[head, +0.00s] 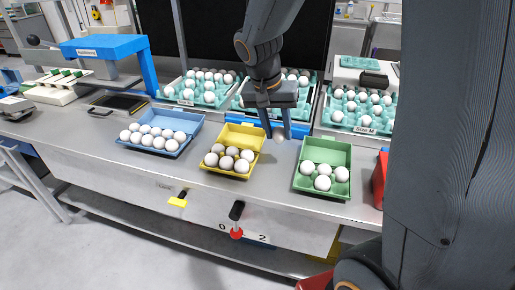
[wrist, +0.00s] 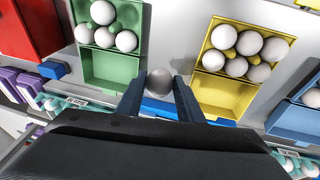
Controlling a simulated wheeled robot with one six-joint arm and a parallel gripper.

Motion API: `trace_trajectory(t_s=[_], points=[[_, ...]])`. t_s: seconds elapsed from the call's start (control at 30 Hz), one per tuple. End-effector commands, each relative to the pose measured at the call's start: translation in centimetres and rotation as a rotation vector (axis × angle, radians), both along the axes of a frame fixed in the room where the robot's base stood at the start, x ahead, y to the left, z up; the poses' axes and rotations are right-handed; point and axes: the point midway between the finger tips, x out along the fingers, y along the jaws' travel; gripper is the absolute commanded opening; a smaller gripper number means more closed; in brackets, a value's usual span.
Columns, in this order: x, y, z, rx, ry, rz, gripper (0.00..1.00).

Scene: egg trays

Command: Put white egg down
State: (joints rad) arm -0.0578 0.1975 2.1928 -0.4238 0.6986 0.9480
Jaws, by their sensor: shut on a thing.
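My gripper (head: 277,127) is shut on a white egg (head: 279,137) and holds it over the counter between the yellow and green boxes. In the wrist view the egg (wrist: 160,81) sits between the two fingertips and looks greyish in shade. The yellow egg box (head: 242,137) is open and holds several eggs in its front part. The green egg box (head: 322,151) is open and holds several eggs towards its front. The blue egg box (head: 190,124) at the left is open and holds several eggs. Whether the held egg touches anything below cannot be told.
Turquoise trays of white eggs (head: 357,113) stand along the back of the counter. A blue stand machine (head: 104,46) and a scale (head: 118,102) are at the left. A red object (head: 379,180) is right of the green box. Bare grey counter (head: 277,178) lies between the yellow and green boxes.

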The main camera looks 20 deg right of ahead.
Motion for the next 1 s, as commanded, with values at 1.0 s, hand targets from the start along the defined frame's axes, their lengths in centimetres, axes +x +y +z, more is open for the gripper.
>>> trace_trajectory(t_s=[1.0], points=[[0.0, 0.0, -9.0, 0.001, 0.0, 0.001, 0.28]])
